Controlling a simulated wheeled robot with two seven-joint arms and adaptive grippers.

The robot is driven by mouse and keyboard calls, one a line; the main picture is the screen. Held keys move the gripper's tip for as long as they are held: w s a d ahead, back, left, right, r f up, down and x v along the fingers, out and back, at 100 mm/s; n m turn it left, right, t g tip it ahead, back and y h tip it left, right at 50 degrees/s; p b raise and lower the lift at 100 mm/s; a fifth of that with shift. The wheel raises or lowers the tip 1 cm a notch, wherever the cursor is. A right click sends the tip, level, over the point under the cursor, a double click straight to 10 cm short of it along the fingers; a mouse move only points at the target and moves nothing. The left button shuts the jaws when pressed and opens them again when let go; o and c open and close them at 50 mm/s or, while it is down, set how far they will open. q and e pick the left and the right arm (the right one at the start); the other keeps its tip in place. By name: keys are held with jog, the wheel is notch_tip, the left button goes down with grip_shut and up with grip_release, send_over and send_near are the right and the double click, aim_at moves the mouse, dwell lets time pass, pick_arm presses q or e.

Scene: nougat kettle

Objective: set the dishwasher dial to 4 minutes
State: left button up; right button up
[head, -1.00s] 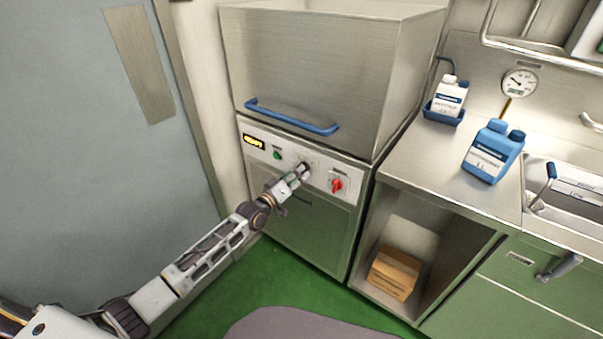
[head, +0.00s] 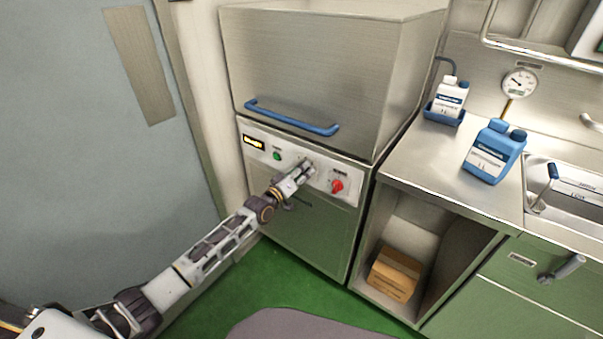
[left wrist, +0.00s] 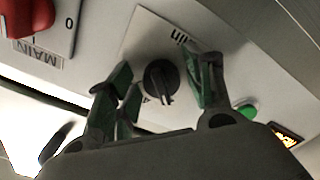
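The dishwasher (head: 330,70) has a pale control panel (head: 321,181) below its blue handle. The black dial (left wrist: 160,79) shows in the left wrist view, on a plate marked "min"; its minute numbers are not readable. My left gripper (head: 305,165) is at the panel and covers the dial in the head view. In the left wrist view the left gripper (left wrist: 164,75) is open, with green-padded fingers on either side of the dial. I see gaps between the fingers and the knob. My right gripper is not in view.
A red main switch (head: 337,186) sits right of the dial; a green button (head: 277,155) and lit display (head: 253,142) sit left. The blue handle (head: 292,118) juts out above. Counter bottles (head: 494,151) stand well to the right.

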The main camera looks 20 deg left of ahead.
pick_arm(q)
jog(key=c, duration=0.7)
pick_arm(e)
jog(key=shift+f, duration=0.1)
pick_arm(q)
jog(key=shift+m+p, duration=0.35)
jog(key=shift+m, duration=0.35)
jog(key=m+p, duration=0.2)
jog(key=m, duration=0.3)
jog(key=shift+a+p, duration=0.15)
jog(key=shift+p, duration=0.15)
jog(key=shift+f+m+p, duration=0.1)
jog(key=shift+m+p, duration=0.25)
jog(key=shift+m, duration=0.95)
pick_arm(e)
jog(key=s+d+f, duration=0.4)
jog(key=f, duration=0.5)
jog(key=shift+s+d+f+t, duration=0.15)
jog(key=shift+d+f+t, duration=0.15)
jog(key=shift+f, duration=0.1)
pick_arm(q)
jog(key=o, duration=1)
